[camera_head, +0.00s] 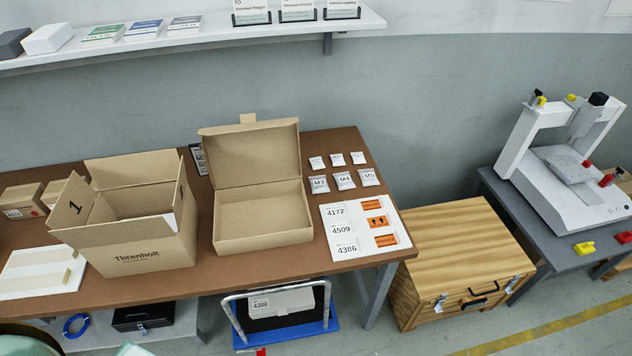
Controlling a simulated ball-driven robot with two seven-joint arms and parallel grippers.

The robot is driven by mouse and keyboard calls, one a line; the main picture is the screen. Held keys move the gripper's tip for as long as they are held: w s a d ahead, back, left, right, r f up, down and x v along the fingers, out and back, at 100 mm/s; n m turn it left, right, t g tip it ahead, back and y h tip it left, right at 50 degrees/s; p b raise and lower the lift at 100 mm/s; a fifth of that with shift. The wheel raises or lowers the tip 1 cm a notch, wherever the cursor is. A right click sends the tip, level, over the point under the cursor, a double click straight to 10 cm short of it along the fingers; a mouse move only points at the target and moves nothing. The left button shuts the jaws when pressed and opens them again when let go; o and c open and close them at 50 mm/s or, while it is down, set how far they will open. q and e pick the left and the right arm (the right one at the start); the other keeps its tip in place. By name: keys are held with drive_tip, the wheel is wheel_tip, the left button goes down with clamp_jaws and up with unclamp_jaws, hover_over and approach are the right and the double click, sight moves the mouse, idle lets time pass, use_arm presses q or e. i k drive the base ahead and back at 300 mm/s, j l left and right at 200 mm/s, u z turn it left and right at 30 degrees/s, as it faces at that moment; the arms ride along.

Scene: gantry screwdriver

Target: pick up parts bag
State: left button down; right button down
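Several small parts bags lie in two rows at the back right of the brown table (300,265). The front row holds a grey bag marked M3 (319,185), one marked M4 (344,181) and one marked M5 (368,177). Behind them lie three smaller white bags, at left (317,163), middle (337,160) and right (358,158). The view does not tell which bag the task means. Neither of my grippers is in view.
An open, empty-looking cardboard box (262,245) stands left of the bags. A larger open carton marked Threnholt (140,250) stands farther left. A label sheet (350,250) lies in front of the bags. A wooden case (455,255) and a white gantry (570,180) are at right.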

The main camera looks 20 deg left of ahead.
sight(319, 184)
drive_tip(key=i+l+u, duration=0.35)
drive_tip(key=i+l, duration=0.15)
drive_tip(key=l, duration=0.25)
drive_tip(key=i+l+u, duration=0.2)
drive_tip(key=l, duration=0.2)
